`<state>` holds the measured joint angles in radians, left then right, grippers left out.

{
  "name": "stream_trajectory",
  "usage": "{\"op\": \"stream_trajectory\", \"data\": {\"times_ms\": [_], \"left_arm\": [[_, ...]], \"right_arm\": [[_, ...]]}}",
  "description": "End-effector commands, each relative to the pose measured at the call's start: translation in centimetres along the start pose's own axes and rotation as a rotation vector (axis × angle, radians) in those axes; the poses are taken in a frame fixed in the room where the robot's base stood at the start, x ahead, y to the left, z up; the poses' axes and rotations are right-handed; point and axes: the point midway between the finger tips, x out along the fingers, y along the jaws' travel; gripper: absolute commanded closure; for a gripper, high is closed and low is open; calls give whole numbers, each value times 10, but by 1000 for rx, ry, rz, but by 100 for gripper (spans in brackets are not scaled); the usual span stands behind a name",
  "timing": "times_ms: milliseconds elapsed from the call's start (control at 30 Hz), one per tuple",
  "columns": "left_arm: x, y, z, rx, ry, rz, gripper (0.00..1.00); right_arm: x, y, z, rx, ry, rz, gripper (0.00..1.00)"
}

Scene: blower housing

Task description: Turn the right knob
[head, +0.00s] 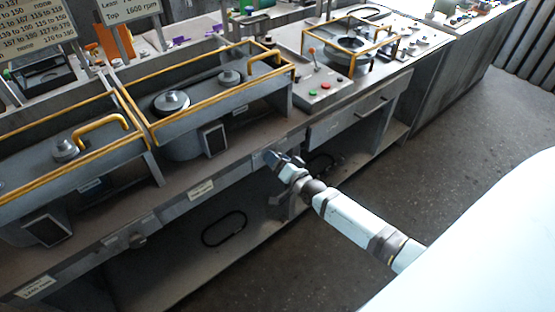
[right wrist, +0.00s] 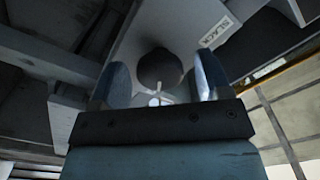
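My right gripper (head: 283,159) reaches the front face of the grey bench (head: 200,212). In the right wrist view its two fingers stand apart, with a dark round knob (right wrist: 160,68) showing between them. The gap between the fingers is wider than the knob, and I see no clear contact. In the head view the gripper and arm hide this knob. Another knob-like fitting (head: 137,240) sits on the bench front farther left. My left gripper is not in view.
A white label (right wrist: 222,30) is beside the knob. Yellow rail frames (head: 215,75) and a control box with coloured buttons (head: 318,90) stand on the bench top. A lower shelf (head: 200,270) lies under the bench front. The floor (head: 440,150) at right is clear.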

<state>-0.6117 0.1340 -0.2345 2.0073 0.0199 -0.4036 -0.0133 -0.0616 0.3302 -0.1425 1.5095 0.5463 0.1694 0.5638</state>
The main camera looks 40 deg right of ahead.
Motion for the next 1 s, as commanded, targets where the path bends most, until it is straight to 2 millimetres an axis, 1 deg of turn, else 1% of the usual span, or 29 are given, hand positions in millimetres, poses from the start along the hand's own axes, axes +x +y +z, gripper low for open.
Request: {"op": "stream_trajectory", "data": {"times_ms": [167,267,367,700,833,1000], "left_arm": [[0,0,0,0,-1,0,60],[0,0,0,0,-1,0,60],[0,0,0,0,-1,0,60],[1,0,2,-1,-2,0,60],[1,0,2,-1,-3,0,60],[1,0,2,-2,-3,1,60]], "right_arm": [[-2,0,0,0,0,0,29],[-9,1,0,0,-1,1,29],[-25,1,1,0,-2,2,29],[-102,1,1,0,-3,2,29],[-123,1,1,0,-1,2,29],[-136,0,0,0,0,1,29]]}}
